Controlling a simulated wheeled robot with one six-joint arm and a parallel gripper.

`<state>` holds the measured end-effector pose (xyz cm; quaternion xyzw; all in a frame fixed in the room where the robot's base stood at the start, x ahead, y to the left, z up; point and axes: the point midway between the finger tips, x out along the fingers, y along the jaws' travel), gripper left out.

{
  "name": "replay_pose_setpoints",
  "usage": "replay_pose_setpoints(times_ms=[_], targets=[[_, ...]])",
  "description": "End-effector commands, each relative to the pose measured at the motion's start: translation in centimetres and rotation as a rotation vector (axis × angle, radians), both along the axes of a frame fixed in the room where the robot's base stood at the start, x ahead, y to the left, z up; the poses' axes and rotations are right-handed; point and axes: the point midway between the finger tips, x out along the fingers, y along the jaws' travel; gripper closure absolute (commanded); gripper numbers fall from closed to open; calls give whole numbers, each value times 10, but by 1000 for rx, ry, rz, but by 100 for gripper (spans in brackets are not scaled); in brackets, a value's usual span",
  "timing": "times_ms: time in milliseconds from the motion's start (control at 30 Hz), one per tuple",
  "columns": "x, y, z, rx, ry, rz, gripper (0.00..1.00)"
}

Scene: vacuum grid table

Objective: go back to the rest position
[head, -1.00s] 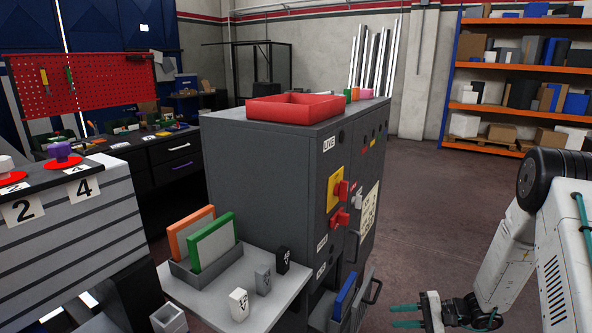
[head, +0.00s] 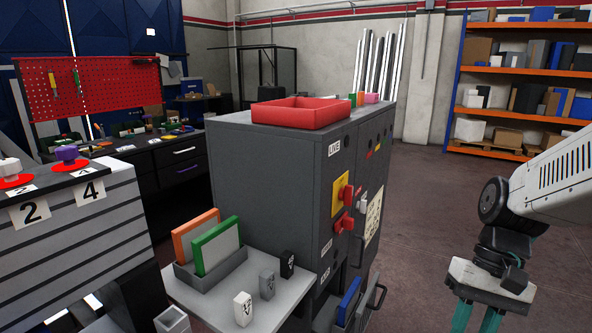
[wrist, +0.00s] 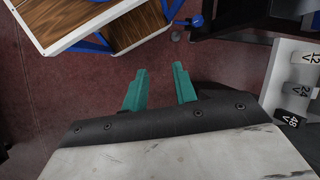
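My gripper (head: 475,318) is at the lower right of the head view, to the right of the grey cabinet and apart from it, with its teal fingers pointing down. In the wrist view my gripper (wrist: 160,85) shows its two teal fingers spread apart with only the dark red floor between them. It is open and holds nothing. My arm comes in from the right edge of the head view.
The grey cabinet (head: 270,170) carries a red tray (head: 300,112) on top and red switches on its side. A side shelf (head: 215,300) holds framed panels and several small labelled blocks. Orange shelving (head: 520,85) stands at the back right. Floor between is clear.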

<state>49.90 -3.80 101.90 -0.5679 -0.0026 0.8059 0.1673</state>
Motion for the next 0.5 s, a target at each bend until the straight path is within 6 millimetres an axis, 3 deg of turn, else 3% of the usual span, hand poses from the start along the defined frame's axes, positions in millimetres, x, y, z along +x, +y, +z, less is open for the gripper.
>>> replay_pose_setpoints(times_ms=[300,500], targets=[[-59,-6,50,-233,-262,152,72],[-76,1,71,-263,-402,200,72]])
